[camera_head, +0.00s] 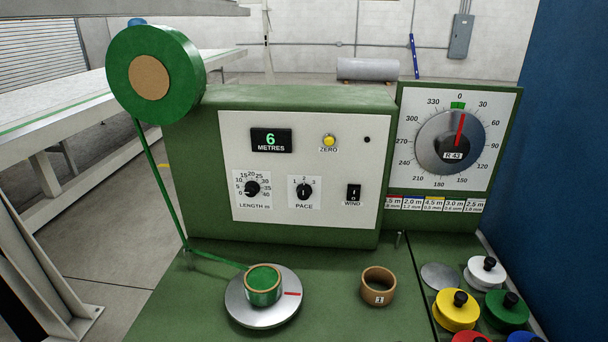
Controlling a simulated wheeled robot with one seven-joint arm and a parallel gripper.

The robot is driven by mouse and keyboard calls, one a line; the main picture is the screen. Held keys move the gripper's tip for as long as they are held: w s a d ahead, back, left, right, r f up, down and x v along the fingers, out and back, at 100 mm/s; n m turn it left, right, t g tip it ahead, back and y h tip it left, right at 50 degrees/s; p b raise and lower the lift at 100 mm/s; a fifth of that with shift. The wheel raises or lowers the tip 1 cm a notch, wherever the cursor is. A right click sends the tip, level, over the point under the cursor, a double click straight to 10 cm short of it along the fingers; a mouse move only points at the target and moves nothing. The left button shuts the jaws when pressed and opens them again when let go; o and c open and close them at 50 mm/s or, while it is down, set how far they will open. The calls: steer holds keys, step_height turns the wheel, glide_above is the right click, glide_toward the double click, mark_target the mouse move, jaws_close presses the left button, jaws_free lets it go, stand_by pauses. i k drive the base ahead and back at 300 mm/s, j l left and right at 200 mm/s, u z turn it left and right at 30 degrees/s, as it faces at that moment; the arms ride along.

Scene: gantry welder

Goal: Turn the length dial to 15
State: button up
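The length dial (252,189) is a small black knob on a white scale plate marked 0 to 40, labelled "LENGTH m". It sits at the lower left of the white control panel (320,168). A light mark on the knob seems to face left, toward the low numbers; its exact setting is too small to read. The 15 mark is at the upper left of the scale. The green display (271,140) above reads 6 METRES. My gripper is not in view.
Right of the length dial are the pace dial (304,191) and wind switch (353,193). A yellow zero button (329,140) is above. A turntable (264,310) with a green spool, a cardboard ring (378,287) and coloured knobbed discs (456,310) stand below in front. A large dial (450,142) is at right.

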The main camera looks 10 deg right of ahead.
mark_target(252, 187)
steer(key=j+u, duration=0.15)
steer(key=u, duration=0.25)
steer(key=i+j+u, duration=0.1)
steer(key=u, duration=0.3)
steer(key=i+j+u, duration=0.1)
steer(key=u, duration=0.3)
steer(key=i+j+u, duration=0.1)
steer(key=u, duration=0.3)
